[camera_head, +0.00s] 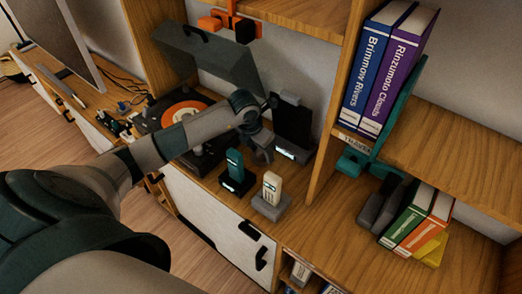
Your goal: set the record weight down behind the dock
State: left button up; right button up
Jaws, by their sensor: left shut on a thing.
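My left gripper (261,146) is at the end of my arm, above the wooden shelf top and just left of a tall black device. It is shut on a small grey thing, apparently the record weight (262,156), mostly hidden by the gripper. In front of it stand two handsets in docks: a teal handset (235,163) in a black dock (238,186), and a cream handset (271,186) in a grey dock (271,208). I cannot tell which one is the task's dock. The weight is behind both. Whether it touches the wood is unclear. My right gripper is not in view.
A turntable (152,122) with an orange-centred record and raised lid (210,58) is at left. The black device (293,125) stands close right of my gripper. A wooden divider (342,95) and books (385,75) are further right. Bare wood lies right of the cream handset.

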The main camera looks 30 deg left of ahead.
aim_at(255, 159)
pick_arm(q)
jog(key=o, duration=1.2)
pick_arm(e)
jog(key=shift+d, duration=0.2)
pick_arm(q)
jog(key=shift+r, duration=0.35)
jog(key=b+v, duration=0.2)
jog(key=v, duration=0.9)
jog(key=shift+r, duration=0.2)
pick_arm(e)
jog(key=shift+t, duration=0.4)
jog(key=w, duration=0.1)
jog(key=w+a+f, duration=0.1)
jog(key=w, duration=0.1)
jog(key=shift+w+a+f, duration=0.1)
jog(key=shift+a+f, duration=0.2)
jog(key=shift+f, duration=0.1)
pick_arm(q)
jog(key=shift+s, duration=0.1)
